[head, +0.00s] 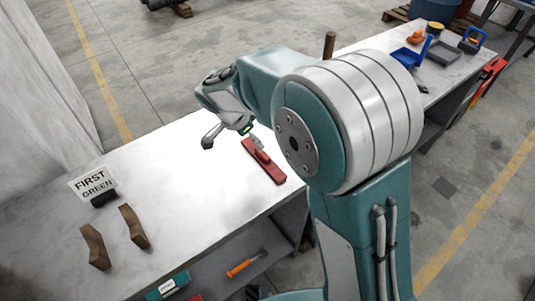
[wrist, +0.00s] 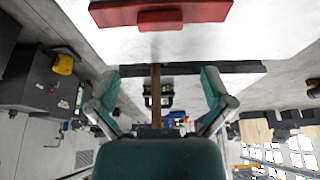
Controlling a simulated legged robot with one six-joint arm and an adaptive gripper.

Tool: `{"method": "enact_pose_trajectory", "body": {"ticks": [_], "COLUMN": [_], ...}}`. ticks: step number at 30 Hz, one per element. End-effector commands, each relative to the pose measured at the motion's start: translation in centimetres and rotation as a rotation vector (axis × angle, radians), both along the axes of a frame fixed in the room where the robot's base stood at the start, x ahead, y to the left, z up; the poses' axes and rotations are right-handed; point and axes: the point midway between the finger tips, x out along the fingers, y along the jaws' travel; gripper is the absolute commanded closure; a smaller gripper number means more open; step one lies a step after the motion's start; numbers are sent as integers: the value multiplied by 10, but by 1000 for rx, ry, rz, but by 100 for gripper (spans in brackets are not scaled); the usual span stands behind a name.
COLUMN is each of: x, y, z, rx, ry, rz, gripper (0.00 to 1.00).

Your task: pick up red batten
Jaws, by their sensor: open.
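The red batten (head: 270,168) lies on the white table top, with a raised red block on its upper face. My gripper (head: 232,140) is above the table at the far left side of the batten, with its fingers spread and nothing between them. In the wrist view the batten (wrist: 205,10) crosses the top edge and is partly cut off, with its raised block (wrist: 160,20) facing me. My gripper (wrist: 160,78) is open there, with its fingertips below the batten in the picture and apart from it.
A sign (head: 92,181) reading "FIRST GREEN" stands at the table's left, near two brown angled blocks (head: 95,247) (head: 133,227). An orange-handled tool (head: 243,265) lies on the lower shelf. Blue and grey trays (head: 443,51) sit far right.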

Motion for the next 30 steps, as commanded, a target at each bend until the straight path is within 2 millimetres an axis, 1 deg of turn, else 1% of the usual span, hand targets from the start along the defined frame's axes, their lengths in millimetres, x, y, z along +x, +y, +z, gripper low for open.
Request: {"method": "enact_pose_trajectory", "body": {"ticks": [1,3,6,9,13,18,21,24,29,30], "x": [1,4,7,9,12,17,20,20,21,21], "y": [-4,-10,-18,-23,-25,-27,-30,-32,-32,-33], "z": [-9,-20,-33,-40,-51,-78,-88,-92,-92,-92], "rx": [-2,0,3,7,8,3,4,5,6,7], "ry": [5,5,4,3,3,6,4,3,2,2], "rz": [-1,-1,-1,-1,0,-1,0,0,1,0], "gripper": [0,0,0,0,0,0,0,0,0,4]}}
